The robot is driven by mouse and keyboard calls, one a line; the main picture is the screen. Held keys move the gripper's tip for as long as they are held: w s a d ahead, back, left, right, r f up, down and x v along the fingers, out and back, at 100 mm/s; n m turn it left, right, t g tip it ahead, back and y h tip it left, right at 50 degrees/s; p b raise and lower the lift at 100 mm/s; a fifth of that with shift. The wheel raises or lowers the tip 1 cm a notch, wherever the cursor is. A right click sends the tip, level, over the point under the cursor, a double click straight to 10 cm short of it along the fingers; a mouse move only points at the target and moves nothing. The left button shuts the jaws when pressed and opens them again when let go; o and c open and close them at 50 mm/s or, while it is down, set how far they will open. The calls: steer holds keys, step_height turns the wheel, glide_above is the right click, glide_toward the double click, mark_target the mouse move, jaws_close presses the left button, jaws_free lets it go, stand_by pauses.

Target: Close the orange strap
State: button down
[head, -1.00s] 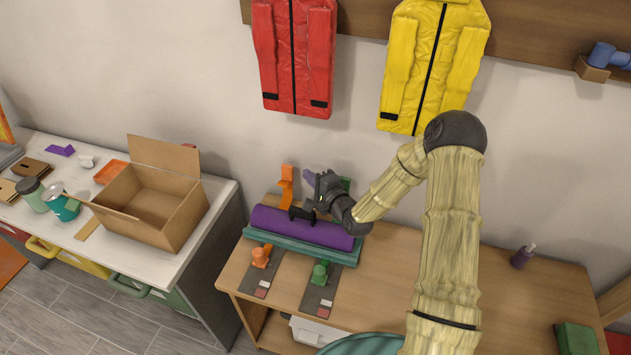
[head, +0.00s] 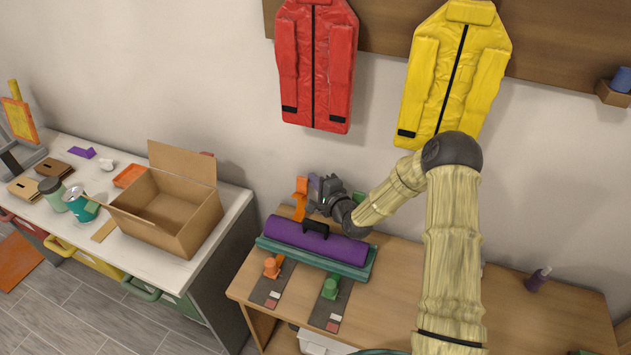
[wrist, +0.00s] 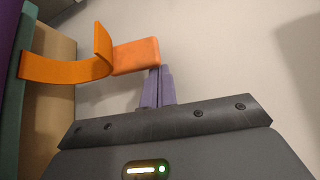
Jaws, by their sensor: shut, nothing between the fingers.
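The orange strap (head: 300,198) stands up open behind the purple roll (head: 318,241), at its left part. In the wrist view the strap (wrist: 62,70) runs right from the green tray edge to a flat orange end tab (wrist: 136,56). My gripper (head: 313,183) is behind the roll, just right of the strap's upper part. Its purple fingers (wrist: 156,86) are shut and empty, with the tips at the tab's lower right edge. I cannot tell whether they touch. An orange buckle (head: 272,267) sits in front of the roll.
The roll has a black handle (head: 316,228) and lies on a teal tray (head: 318,261). A green buckle (head: 330,288) sits front right. The wall is close behind my gripper. A cardboard box (head: 170,215) stands on the left counter. The wooden table (head: 425,285) is mostly clear to the right.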

mark_target(305, 193)
steer(key=shift+s+a+r, duration=0.3)
steer(key=shift+s+a, duration=0.15)
steer(key=shift+s, duration=0.65)
steer(key=shift+s+a+r, duration=0.3)
steer(key=shift+s+a, duration=0.15)
steer(key=shift+s, duration=0.65)
steer(key=shift+s+a+r, duration=0.3)
steer(key=shift+s+a, duration=0.15)
steer(key=shift+s, duration=0.65)
steer(key=p+v, duration=0.8)
steer(key=v, duration=0.9)
steer(key=shift+s, duration=0.2)
steer(key=shift+d, duration=0.1)
